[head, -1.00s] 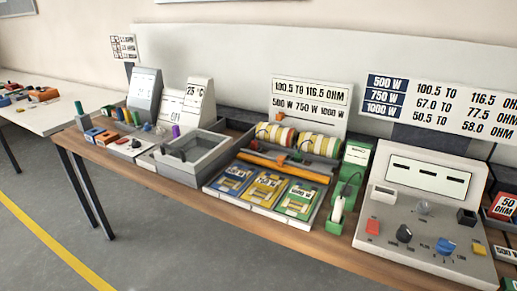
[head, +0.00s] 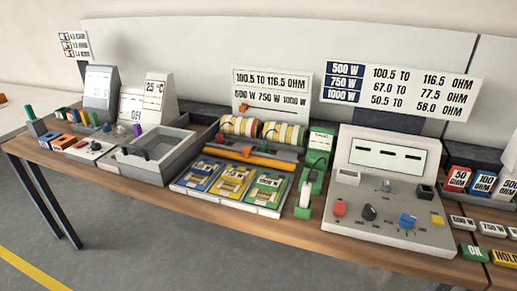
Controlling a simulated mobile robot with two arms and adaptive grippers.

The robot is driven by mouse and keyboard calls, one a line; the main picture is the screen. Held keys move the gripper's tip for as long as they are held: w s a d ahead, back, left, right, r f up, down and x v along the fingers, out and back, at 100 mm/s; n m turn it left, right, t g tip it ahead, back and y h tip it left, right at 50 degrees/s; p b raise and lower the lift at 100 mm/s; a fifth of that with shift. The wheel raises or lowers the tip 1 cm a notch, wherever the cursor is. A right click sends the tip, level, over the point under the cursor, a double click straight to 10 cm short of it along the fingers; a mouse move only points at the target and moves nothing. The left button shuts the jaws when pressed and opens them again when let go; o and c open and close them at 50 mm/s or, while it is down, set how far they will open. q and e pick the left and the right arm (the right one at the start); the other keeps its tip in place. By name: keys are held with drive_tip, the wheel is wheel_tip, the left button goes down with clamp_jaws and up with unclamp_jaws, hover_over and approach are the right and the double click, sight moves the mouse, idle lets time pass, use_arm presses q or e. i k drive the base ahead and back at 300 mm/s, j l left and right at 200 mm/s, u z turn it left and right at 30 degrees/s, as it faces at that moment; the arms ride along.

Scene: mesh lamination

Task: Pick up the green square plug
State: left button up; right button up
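A green upright peg (head: 29,113) stands on a grey block at the far left end of the bench. Neither of my grippers shows in the head view.
The long wooden bench (head: 130,187) holds a grey open tray (head: 185,149), a rack of blue, yellow and green cards (head: 233,200), a green dispenser (head: 305,196) and a grey control console (head: 375,232). Labelled blocks stand at the right. Floor is clear in front.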

sight(264, 146)
drive_tip(key=i+j+z, duration=0.1)
drive_tip(key=j, duration=0.25)
drive_tip(key=i+j+z, duration=0.1)
drive_tip(key=i+j, duration=0.15)
drive_tip(key=i+j+z, duration=0.15)
drive_tip(key=j, duration=0.3)
